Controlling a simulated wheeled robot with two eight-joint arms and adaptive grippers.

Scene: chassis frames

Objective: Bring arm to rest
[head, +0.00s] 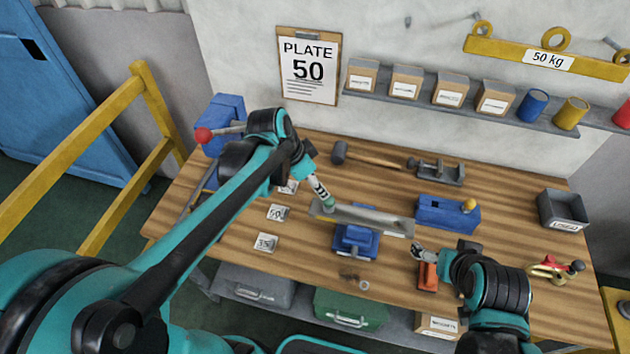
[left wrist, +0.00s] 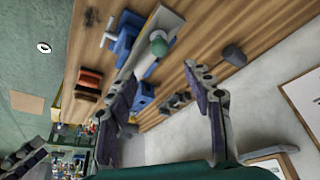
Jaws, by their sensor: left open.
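My left gripper (head: 316,182) hangs over the workbench (head: 222,256), just above the left end of a grey metal plate (head: 365,218). In the left wrist view its two fingers (left wrist: 163,80) are spread apart. The plate lies across a blue vise (head: 355,241). My right gripper (head: 418,253) is low at the right, beside an orange block (head: 428,276); its jaws are too small to read.
A mallet (head: 365,157) and a grey metal tool (head: 437,171) lie at the back. A blue block-like tool (head: 447,212) and a grey bin (head: 562,210) stand to the right. Small number cards (head: 266,243) lie at left. A yellow rail (head: 130,195) stands left of the bench.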

